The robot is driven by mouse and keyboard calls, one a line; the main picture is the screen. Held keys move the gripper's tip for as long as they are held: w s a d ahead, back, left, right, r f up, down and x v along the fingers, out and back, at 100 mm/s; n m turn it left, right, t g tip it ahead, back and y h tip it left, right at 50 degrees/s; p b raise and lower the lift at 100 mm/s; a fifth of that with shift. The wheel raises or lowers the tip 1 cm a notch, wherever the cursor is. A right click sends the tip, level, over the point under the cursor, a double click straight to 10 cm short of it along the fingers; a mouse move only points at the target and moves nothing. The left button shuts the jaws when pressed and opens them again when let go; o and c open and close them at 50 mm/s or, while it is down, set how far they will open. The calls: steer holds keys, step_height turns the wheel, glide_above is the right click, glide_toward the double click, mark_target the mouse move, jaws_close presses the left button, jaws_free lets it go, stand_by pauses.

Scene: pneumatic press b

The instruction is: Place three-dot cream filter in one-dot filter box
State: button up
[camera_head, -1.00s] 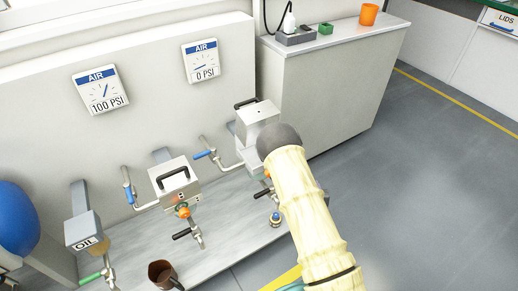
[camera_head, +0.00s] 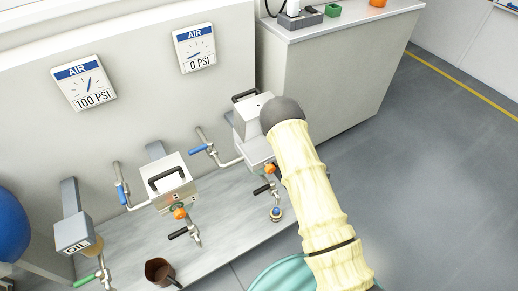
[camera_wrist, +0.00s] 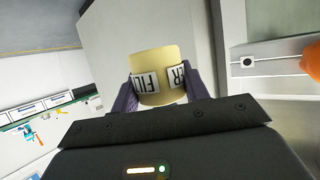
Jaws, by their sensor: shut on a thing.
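A cream cylindrical filter (camera_wrist: 153,62) with a white label, partly reading "FIL" and "ER", is held between the two purple-grey fingers of my gripper (camera_wrist: 160,88) in the wrist view. I see no dots on its visible side. In the head view, my pale arm reaches up to a dark rounded joint, and gripper and filter are hidden. A grey box with a black handle (camera_head: 247,121) stands just left of that joint, with one small dark mark on top. Another box with a handle (camera_head: 168,183) stands further left, with small marks on its front.
Valves and pipes with blue (camera_head: 202,149) and orange (camera_head: 180,213) parts surround the boxes. An oil unit (camera_head: 74,234) and a brown mug (camera_head: 159,271) stand at lower left. A counter (camera_head: 335,85) is behind. Grey floor on the right is clear.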

steer(key=s+a+r+n+g+y+p, duration=0.2)
steer(key=s+a+r+n+y+p, duration=0.4)
steer(key=s+r+p, duration=0.4)
steer(key=shift+s+a+r+n+y+p, duration=0.4)
steer(key=shift+a+y+p, duration=0.25)
steer(key=shift+p, duration=0.2)
steer(key=shift+s+a, duration=0.15)
steer(key=shift+s, duration=0.05)
steer(key=b, duration=0.3)
glide_above(259, 150)
step_height(259, 150, down, 3)
steer(key=shift+s+r, duration=0.1)
steer(key=shift+f, duration=0.2)
